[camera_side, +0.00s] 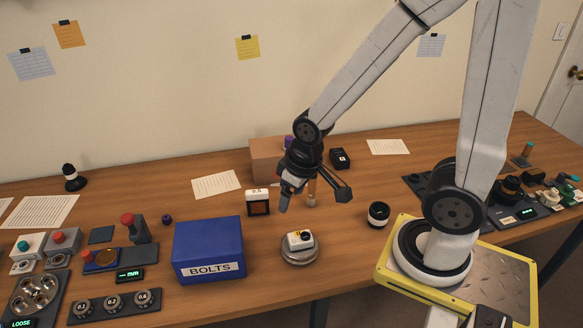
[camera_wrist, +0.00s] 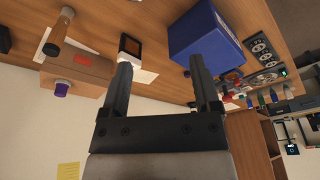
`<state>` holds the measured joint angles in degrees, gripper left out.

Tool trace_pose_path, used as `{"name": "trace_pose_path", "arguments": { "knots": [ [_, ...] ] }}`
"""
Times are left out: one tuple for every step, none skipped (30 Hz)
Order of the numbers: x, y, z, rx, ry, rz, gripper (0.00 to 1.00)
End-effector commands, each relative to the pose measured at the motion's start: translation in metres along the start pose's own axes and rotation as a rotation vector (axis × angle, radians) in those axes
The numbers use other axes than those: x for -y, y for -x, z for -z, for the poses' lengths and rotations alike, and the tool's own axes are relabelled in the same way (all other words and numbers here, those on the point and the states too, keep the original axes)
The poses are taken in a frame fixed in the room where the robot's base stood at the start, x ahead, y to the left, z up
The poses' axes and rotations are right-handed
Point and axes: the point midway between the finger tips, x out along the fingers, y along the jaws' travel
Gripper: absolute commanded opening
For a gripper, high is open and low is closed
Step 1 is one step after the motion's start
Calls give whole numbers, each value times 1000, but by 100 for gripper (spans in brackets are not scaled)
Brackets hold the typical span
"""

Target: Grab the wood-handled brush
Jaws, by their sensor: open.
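The wood-handled brush (camera_side: 311,191) appears to be the slim brown upright piece that shows between my open fingers in the side view, partly hidden by my gripper (camera_side: 315,196). In the wrist view the brush (camera_wrist: 57,35) is at the upper left, with a brown wooden handle, a pale end and a dark end. There it lies well left of my gripper (camera_wrist: 160,66), outside the gap between the fingers. My gripper is open and empty above the table. I cannot tell how far the brush is from the fingers in depth.
A cardboard box (camera_side: 267,158) stands behind my gripper, with a purple-capped item (camera_wrist: 62,88) by it. A small framed block (camera_side: 258,202), a blue BOLTS bin (camera_side: 208,250) and a round pad (camera_side: 300,255) with a white item stand nearby.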

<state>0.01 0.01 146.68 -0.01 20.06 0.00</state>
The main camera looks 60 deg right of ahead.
Motion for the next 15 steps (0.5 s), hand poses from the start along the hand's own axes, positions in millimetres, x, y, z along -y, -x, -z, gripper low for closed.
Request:
{"name": "trace_pose_path", "arguments": {
  "knots": [
    [0,0,0,0,0,0,79],
    [0,0,0,0,0,0,79],
    [0,0,0,0,0,0,79],
    [0,0,0,-1,0,0,79],
    [0,0,0,-2,-1,-1,79],
    [-1,-1,1,-4,-3,-2,79],
    [-2,-2,1,-6,-6,-3,79],
    [-3,-3,2,-9,-9,-4,79],
    [-6,-5,2,-15,-14,-7,79],
    [-8,-6,3,-21,-19,-9,79],
    [-10,-8,4,-27,-25,-12,79],
    [-14,-12,6,-39,-35,-17,79],
    [-18,-14,7,-48,-42,-21,79],
    [-22,-18,8,-58,-50,-26,79],
    [-28,-22,11,-75,-64,-32,79]
  ]
}}
